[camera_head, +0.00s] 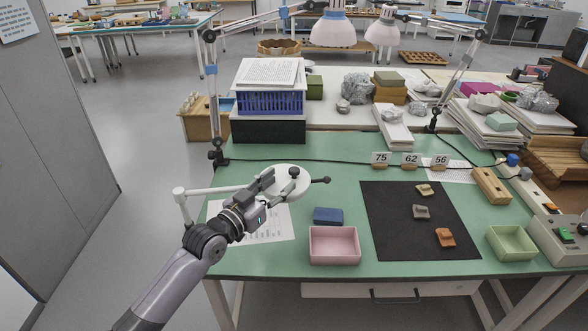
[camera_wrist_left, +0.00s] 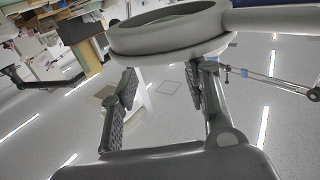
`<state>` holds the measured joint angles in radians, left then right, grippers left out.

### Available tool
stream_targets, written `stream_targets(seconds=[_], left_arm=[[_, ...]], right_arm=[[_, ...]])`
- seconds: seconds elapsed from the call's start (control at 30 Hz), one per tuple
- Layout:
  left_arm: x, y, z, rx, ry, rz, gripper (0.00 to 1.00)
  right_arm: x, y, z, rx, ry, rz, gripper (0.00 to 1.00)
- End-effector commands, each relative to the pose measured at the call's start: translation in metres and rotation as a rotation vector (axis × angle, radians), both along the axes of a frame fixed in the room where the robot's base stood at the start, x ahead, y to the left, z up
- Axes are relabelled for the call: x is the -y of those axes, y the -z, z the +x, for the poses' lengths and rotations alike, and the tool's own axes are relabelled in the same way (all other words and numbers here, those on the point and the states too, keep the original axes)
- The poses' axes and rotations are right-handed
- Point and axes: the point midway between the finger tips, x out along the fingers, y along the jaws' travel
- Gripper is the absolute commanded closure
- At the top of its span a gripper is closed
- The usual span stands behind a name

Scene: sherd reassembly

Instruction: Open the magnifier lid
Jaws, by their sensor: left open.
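The bench magnifier has a round white head (camera_head: 302,181) on a pale arm above the left part of the green table. Its lid lies flat over the head, with a dark knob (camera_head: 293,171) on top and a dark stub at the right side. In the left wrist view the magnifier's round rim (camera_wrist_left: 170,38) fills the top, with its white arm running right. My left gripper (camera_head: 279,187) is open at the near-left edge of the head. In the wrist view its fingers (camera_wrist_left: 162,82) are apart with nothing between them; contact with the rim is unclear. My right gripper is out of view.
A pink tray (camera_head: 334,259) and a blue block (camera_head: 328,216) lie near the magnifier. A black mat (camera_head: 390,240) holds three sherds, with a green tray (camera_head: 511,257) to its right. A blue crate (camera_head: 270,103) and lamp posts stand behind. A printed sheet (camera_head: 278,226) lies below the magnifier.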

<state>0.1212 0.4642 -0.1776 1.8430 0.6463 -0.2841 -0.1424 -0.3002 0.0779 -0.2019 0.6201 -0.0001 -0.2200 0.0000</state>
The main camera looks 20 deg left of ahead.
Motion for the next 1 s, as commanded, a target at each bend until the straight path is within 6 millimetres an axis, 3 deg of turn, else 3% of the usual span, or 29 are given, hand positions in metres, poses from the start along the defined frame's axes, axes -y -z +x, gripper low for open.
stream_targets(seconds=[0.2,0.4,0.77,1.0], left_arm=[[0.015,-0.002,0.042,0.002,0.0,-0.001,0.57],[0.022,0.0,0.061,0.001,0.001,-0.001,0.57],[0.023,0.0,0.066,0.0,0.001,0.001,0.57],[0.023,0.0,0.066,0.0,0.0,0.0,0.72]], right_arm=[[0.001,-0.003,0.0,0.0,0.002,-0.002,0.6],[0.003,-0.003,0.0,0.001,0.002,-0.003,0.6],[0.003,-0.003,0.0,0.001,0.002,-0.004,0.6],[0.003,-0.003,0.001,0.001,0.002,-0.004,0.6]])
